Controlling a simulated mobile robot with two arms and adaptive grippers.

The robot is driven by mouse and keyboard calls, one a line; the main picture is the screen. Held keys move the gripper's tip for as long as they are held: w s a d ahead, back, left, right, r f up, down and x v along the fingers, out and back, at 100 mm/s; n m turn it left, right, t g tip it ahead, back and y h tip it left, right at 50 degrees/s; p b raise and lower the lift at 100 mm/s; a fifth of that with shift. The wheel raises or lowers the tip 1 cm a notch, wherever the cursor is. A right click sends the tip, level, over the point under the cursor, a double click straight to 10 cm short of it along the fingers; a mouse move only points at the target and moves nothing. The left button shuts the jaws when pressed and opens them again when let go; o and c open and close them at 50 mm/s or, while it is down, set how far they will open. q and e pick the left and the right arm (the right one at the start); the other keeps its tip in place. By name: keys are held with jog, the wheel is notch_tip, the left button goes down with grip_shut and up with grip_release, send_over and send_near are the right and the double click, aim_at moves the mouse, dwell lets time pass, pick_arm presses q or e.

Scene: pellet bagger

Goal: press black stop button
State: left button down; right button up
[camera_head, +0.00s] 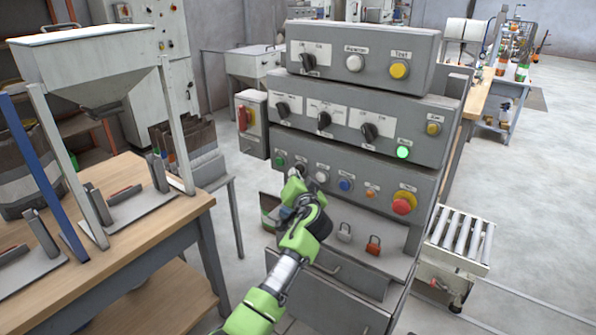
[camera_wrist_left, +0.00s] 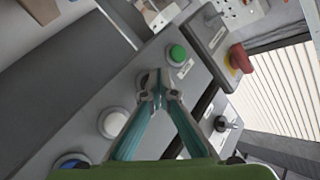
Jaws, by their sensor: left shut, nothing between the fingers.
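The grey control panel (camera_head: 350,160) has a lower row of buttons. A green button (camera_head: 279,160) is at its left end, with a dark button (camera_head: 300,166) beside it, then a white one (camera_head: 322,176) and a blue one (camera_head: 345,184). My left gripper (camera_head: 294,183) is shut and empty in front of the dark button. In the left wrist view its closed fingertips (camera_wrist_left: 159,97) partly cover the dark button (camera_wrist_left: 145,77), between the green button (camera_wrist_left: 177,54) and the white button (camera_wrist_left: 114,123). I cannot tell whether they touch it. My right gripper is not in view.
A red emergency knob (camera_head: 404,203) is at the row's right end. Black selector knobs (camera_head: 323,121) and a lit green lamp (camera_head: 403,152) sit above. Padlocks (camera_head: 373,245) are on the lower ledge. A wooden table (camera_head: 150,207) stands left; open floor lies right.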

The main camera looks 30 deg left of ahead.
pick_arm(q)
jog(key=shift+w+b, duration=0.3)
jog(key=shift+s, duration=0.15)
dwell(0.4)
jog(key=shift+s+p, duration=0.45)
jog(key=shift+s, duration=0.2)
jog(key=s+p, duration=0.2)
jog(key=s, duration=0.4)
jog(key=shift+a+p, duration=0.25)
jog(key=shift+p, duration=0.1)
